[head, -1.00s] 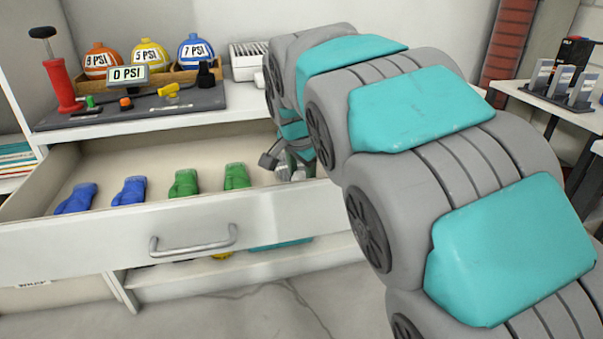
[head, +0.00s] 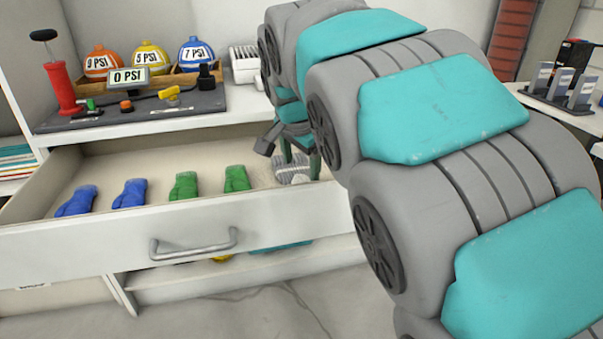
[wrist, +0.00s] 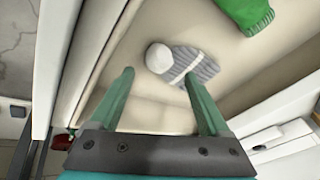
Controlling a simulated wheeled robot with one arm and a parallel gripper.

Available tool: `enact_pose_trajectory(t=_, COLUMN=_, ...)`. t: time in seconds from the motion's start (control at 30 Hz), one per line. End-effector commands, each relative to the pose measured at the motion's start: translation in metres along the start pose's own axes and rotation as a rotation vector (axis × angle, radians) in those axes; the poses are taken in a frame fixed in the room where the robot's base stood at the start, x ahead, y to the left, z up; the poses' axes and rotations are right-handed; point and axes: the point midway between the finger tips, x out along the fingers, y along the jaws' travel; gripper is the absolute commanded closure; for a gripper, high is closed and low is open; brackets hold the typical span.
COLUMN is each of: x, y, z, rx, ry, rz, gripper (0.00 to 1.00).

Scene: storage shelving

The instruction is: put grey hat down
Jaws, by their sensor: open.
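The grey hat (wrist: 194,66), striped with a white pompom, lies on the floor of the open drawer (head: 110,237). In the head view the hat (head: 292,169) shows at the drawer's right end, partly hidden by my arm. My gripper (wrist: 160,76) is open, its two green fingers apart, with the hat beyond the fingertips and nothing held between them. In the head view my gripper (head: 299,147) is above the hat, partly covered by my own arm.
Two green gloves (head: 184,186) and two blue gloves (head: 130,194) lie in the drawer left of the hat.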

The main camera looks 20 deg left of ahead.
Motion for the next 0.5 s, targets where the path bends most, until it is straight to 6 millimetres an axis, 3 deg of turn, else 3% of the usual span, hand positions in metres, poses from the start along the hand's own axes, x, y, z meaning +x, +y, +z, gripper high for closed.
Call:
enact_pose_trajectory(t=0.2, x=-0.046, y=-0.001, z=-0.001, rx=0.001, ry=0.003, rz=-0.006, gripper=0.20)
enact_pose_trajectory(t=0.5, x=-0.074, y=0.000, z=-0.001, rx=0.001, ry=0.001, rz=-0.002, gripper=0.20)
